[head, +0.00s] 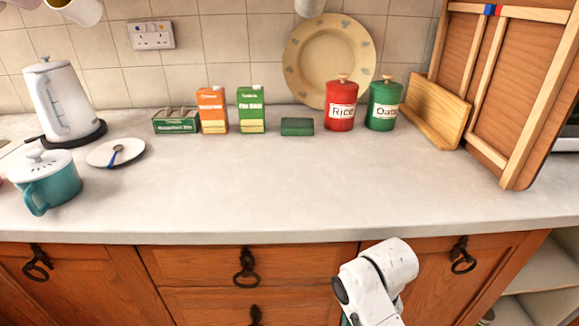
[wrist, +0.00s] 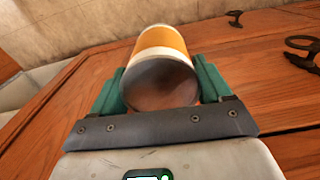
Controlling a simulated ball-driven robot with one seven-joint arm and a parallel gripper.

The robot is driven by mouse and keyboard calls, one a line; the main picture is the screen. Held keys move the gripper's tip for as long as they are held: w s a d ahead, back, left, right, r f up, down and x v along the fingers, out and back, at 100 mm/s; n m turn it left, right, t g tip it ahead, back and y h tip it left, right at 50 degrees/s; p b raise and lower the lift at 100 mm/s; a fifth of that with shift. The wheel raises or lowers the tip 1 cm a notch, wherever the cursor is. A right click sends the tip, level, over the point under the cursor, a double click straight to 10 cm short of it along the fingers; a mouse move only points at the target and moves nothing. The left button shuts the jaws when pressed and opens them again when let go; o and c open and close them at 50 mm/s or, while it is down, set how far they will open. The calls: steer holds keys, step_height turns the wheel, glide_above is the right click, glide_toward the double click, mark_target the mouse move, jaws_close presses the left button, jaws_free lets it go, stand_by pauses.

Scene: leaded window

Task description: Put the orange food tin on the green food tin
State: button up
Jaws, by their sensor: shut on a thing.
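In the wrist view, my gripper (wrist: 160,68) is shut on the orange food tin (wrist: 163,43). The tin has an orange band with white edges and a bare metal end facing the camera. It sits between the two teal fingers, in front of the wooden drawer fronts. In the head view, my arm shows at the bottom, in front of the counter; the gripper and tin are out of that view. A green lidded canister marked Oats (head: 384,106) stands at the back of the counter.
The counter (head: 240,185) is clear in its middle and front. Along the back stand a red Rice canister (head: 340,106), a green block (head: 297,127), a green carton (head: 251,110) and an orange carton (head: 212,110). A kettle (head: 58,100) and teal pot (head: 48,182) stand left.

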steer(key=s+d+r+p, duration=0.3)
steer(key=s+r+p, duration=0.2)
steer(key=p, duration=0.7)
steer(key=shift+s, duration=0.15)
steer(key=shift+d, duration=0.1)
